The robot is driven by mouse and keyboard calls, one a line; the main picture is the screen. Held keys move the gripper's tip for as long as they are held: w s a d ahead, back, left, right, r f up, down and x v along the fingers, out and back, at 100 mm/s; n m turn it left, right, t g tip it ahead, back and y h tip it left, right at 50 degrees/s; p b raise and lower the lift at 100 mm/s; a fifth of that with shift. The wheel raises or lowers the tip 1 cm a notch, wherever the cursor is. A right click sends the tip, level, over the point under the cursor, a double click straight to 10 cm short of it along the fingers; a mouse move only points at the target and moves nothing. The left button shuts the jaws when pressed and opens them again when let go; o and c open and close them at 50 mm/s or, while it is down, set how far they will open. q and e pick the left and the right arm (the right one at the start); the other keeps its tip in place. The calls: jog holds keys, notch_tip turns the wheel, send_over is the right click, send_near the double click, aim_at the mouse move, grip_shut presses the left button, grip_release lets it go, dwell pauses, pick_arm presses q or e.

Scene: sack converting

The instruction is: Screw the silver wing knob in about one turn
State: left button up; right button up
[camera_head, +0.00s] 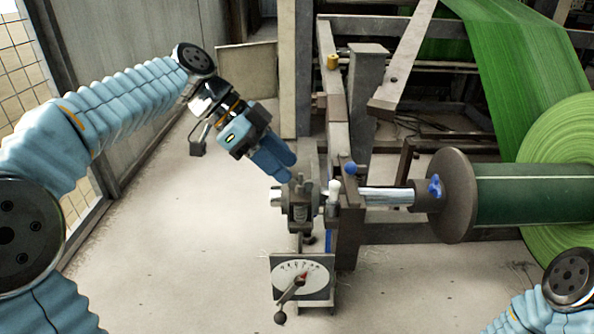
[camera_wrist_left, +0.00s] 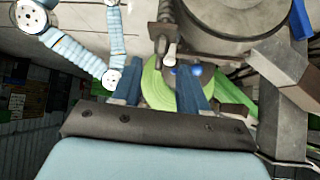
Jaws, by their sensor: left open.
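The silver wing knob seems to be the small grey-silver part (camera_head: 276,197) at the left end of the brake block (camera_head: 301,208) in the head view; its wings are too small to make out. My left gripper (camera_head: 288,167) is open and empty, slanting down from the upper left with its blue fingertips just above the block. The fingertips look apart from the knob. In the left wrist view both fingers of the left gripper (camera_wrist_left: 160,88) stand apart with nothing clearly held between them. My right gripper is out of view; only part of its arm shows at the lower right.
A white-tipped lever (camera_head: 334,188) and a blue knob (camera_head: 350,169) stand beside the block. A dial plate (camera_head: 302,272) with a crank is below. A shaft with a blue wing knob (camera_head: 435,187) leads to the green roll (camera_head: 535,190). The floor at left is clear.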

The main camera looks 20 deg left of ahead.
pick_arm(q)
jog(key=p+v, duration=0.2)
jog(key=v, duration=0.6)
jog(key=shift+a+r, duration=0.2)
